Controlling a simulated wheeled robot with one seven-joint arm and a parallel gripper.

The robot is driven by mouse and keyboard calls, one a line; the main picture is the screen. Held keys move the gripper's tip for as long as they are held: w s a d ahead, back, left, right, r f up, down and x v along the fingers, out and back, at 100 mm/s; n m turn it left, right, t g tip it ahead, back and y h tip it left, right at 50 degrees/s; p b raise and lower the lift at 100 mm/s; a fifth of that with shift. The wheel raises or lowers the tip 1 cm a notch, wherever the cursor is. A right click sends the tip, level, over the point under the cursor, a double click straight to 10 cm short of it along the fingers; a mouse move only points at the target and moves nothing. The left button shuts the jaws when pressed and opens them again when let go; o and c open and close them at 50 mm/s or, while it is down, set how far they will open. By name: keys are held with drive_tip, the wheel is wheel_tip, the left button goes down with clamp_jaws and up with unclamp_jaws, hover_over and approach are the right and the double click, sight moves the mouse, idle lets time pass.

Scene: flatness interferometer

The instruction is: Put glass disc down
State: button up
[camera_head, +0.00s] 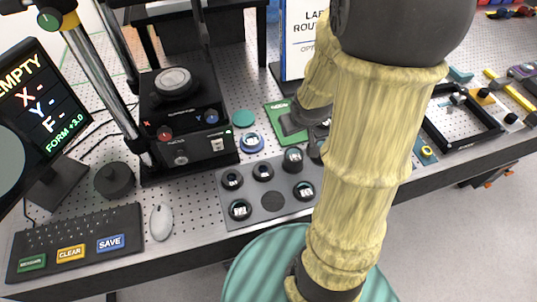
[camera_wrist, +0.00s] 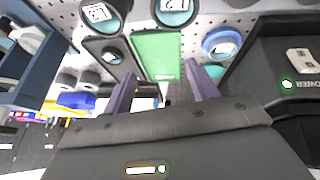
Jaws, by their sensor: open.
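My gripper (camera_wrist: 160,78) is open, its two purple fingers apart with nothing between them. In the wrist view it is above or near a green mat (camera_wrist: 158,57); the height is unclear. In the head view my gripper is partly hidden behind my arm, by the green mat (camera_head: 276,110). A blue-ringed round piece (camera_head: 251,142) lies on the bench left of the mat; it also shows in the wrist view (camera_wrist: 220,44). Several dark-ringed round pieces with pale labels, such as this one (camera_head: 240,209), sit on a grey tray (camera_head: 222,190). I cannot tell which is the task's glass disc.
A screen (camera_head: 40,100) reads EMPTY. A keyboard (camera_head: 75,240) and mouse (camera_head: 161,222) are at front left. A black frame (camera_head: 462,117) is right.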

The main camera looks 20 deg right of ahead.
drive_tip(key=s+a+r+g+y, duration=0.1)
drive_tip(key=s+a+g, duration=0.1)
drive_tip(key=s+a, duration=0.5)
drive_tip(key=a, duration=0.4)
drive_tip(key=shift+g+y, duration=0.3)
drive_tip(key=shift+g, duration=0.1)
drive_tip(key=shift+a+r, duration=0.1)
